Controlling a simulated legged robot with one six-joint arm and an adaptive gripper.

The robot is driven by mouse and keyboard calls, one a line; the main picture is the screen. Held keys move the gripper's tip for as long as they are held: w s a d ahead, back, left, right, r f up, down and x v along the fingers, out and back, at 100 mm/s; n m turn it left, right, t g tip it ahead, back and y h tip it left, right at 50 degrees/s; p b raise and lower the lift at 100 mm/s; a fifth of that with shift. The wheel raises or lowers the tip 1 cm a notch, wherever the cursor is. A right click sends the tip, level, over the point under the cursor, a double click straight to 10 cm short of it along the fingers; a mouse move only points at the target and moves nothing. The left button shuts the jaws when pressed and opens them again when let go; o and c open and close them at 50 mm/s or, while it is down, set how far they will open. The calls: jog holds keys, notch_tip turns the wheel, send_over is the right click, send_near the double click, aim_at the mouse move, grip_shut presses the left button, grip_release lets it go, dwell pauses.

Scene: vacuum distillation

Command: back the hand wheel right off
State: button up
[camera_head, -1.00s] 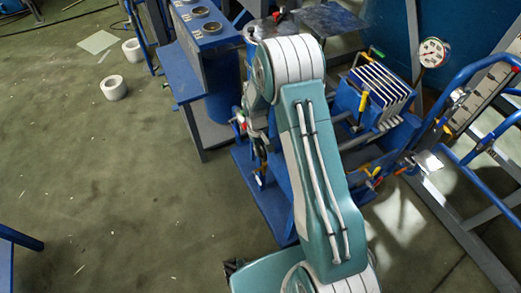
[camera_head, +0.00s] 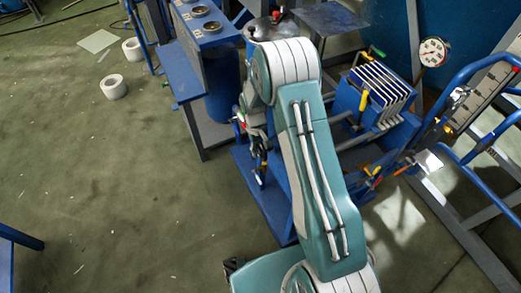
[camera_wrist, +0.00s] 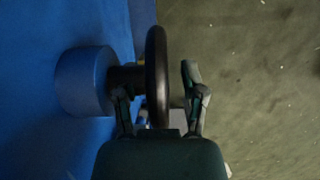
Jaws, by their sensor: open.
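The hand wheel (camera_wrist: 157,60) shows edge-on in the wrist view as a dark, thin upright rim. Its dark hub joins a round blue boss (camera_wrist: 85,80) on the left. My gripper (camera_wrist: 155,84) is open, with one finger on each side of the rim. The left finger is by the hub, between the boss and the rim; the right finger stands apart from the rim, with a gap. I cannot tell whether the left finger touches. In the head view my arm covers much of the work area, and I cannot make out the wheel there.
A blue frame with a stack of plates (camera_head: 385,82) and a round gauge (camera_head: 432,52) stands right of my arm. A blue bench (camera_head: 180,75) is at upper left. White rolls (camera_head: 113,87) lie on the floor. The left floor is mostly clear.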

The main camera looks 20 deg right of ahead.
jog(key=v, duration=1.2)
jog(key=shift+a, duration=0.1)
jog(key=shift+f, duration=0.1)
jog(key=s+t, duration=0.3)
jog(key=shift+s+d+f+y, duration=0.2)
jog(key=shift+d+f+y, duration=0.1)
jog(key=shift+d, duration=0.1)
notch_tip(320, 180, down, 11)
jog(key=shift+r, duration=0.15)
grip_shut()
